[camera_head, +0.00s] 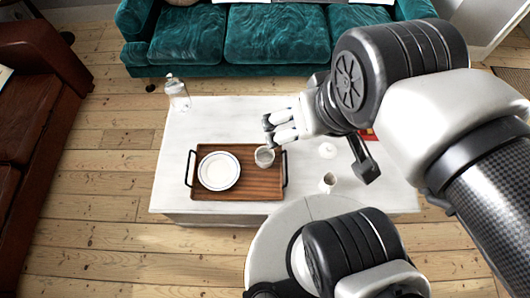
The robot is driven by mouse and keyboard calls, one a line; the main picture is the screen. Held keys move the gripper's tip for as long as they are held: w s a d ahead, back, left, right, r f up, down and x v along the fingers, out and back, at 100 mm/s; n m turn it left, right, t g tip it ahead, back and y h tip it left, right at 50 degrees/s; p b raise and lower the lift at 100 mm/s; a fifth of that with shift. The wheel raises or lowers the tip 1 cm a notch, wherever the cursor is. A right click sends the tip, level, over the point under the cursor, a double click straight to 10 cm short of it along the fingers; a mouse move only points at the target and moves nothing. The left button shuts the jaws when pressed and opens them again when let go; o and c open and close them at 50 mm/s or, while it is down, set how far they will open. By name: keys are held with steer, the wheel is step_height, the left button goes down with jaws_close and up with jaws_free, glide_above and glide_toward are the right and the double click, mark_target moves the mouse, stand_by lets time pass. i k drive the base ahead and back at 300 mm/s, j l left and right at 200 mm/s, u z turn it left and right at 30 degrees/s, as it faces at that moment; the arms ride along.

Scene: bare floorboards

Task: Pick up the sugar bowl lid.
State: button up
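A small white rounded piece (327,151) lies on the white table, right of the tray; it may be the sugar bowl lid, but it is too small to be sure. A small white open vessel (264,157) stands at the tray's right side and may be the sugar bowl. My gripper (268,130) reaches in from the right above the table, pointing left, near the tray's upper right corner. Its two dark-tipped fingers look apart, with nothing visible between them. It is up and left of the rounded piece.
The wooden tray (240,188) holds a white plate (219,171). A small white jug (328,182) stands right of the tray, and a glass bottle (177,92) at the table's far left corner. A red item (369,135) is partly hidden by my arm.

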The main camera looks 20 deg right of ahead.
mark_target(328, 151)
steer(key=k, duration=0.4)
steer(key=z, duration=0.9)
steer(key=i+l, duration=0.5)
steer(key=i, duration=0.1)
